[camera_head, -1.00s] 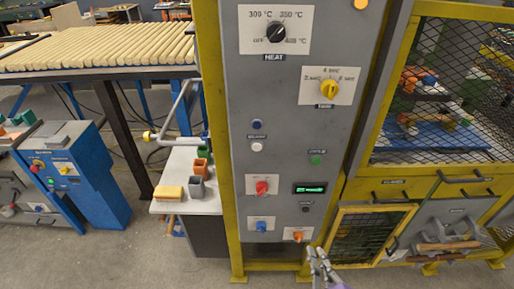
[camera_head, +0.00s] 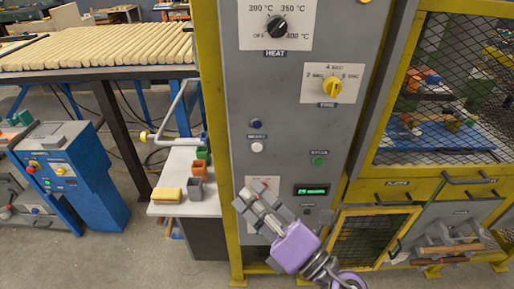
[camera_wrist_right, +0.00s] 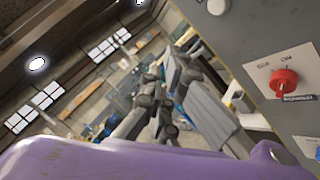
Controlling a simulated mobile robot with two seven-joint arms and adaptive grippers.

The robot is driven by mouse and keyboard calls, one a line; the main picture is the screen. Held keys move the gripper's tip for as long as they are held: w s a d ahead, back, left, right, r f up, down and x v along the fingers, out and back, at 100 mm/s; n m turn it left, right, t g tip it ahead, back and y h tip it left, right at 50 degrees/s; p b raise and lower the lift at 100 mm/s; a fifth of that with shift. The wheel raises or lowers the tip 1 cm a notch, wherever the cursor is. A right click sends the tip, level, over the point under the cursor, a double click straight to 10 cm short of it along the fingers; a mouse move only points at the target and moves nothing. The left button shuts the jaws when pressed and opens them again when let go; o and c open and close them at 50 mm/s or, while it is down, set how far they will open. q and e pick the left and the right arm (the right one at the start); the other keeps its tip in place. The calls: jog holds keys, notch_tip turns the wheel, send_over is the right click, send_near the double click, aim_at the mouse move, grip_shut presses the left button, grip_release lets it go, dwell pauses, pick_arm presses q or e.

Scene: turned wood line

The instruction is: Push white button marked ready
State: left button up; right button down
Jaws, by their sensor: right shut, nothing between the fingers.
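In the right wrist view a pale round button (camera_wrist_right: 217,6) is cut by the top edge. My right gripper (camera_head: 250,200), purple with grey fingers, is shut and empty. In the head view it is below the white button, apart from it in the picture, over the lower left of the panel. It hides most of the red knob's plate and the controls below. My left gripper is not in view.
The panel (camera_head: 300,110) also has a black heat knob (camera_head: 277,27), a yellow knob (camera_head: 332,89), a green button (camera_head: 319,160) and a green display (camera_head: 312,190). The red knob (camera_wrist_right: 284,82) shows in the wrist view. A yellow frame post (camera_head: 211,110) borders the panel's left.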

aim_at(257, 147)
jog(key=w, duration=0.8)
jog(key=shift+w, duration=0.35)
jog(key=shift+w, duration=0.1)
dwell(1.1)
jog(key=shift+w, duration=0.35)
jog(key=shift+w, duration=0.35)
dwell(0.5)
dwell(0.4)
jog(key=shift+s, duration=0.8)
